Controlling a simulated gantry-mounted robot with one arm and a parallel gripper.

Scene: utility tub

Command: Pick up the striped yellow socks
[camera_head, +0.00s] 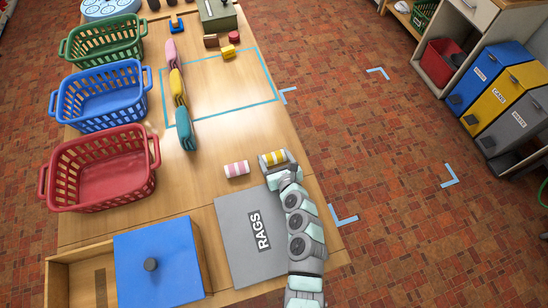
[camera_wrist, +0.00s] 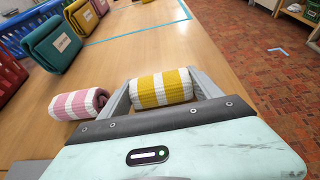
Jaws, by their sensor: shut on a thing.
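The striped yellow socks (camera_head: 274,158) are a rolled yellow-and-white bundle at the right part of the wooden table. They also show in the wrist view (camera_wrist: 162,89), between the two grey fingers. My gripper (camera_wrist: 163,92) is shut on them, one finger at each end of the roll. In the head view my gripper (camera_head: 274,160) is at the table's right side, just above the grey RAGS panel. I cannot tell whether the socks touch the table. A pink-and-white striped roll (camera_head: 236,169) lies just left of them, apart, and also shows in the wrist view (camera_wrist: 78,104).
Red (camera_head: 100,170), blue (camera_head: 98,97) and green (camera_head: 104,40) baskets line the left side. Folded cloths in teal (camera_head: 185,130), yellow (camera_head: 178,87) and pink (camera_head: 171,53) stand beside a taped rectangle. A grey RAGS panel (camera_head: 236,220) and blue lid (camera_head: 150,285) lie in front.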

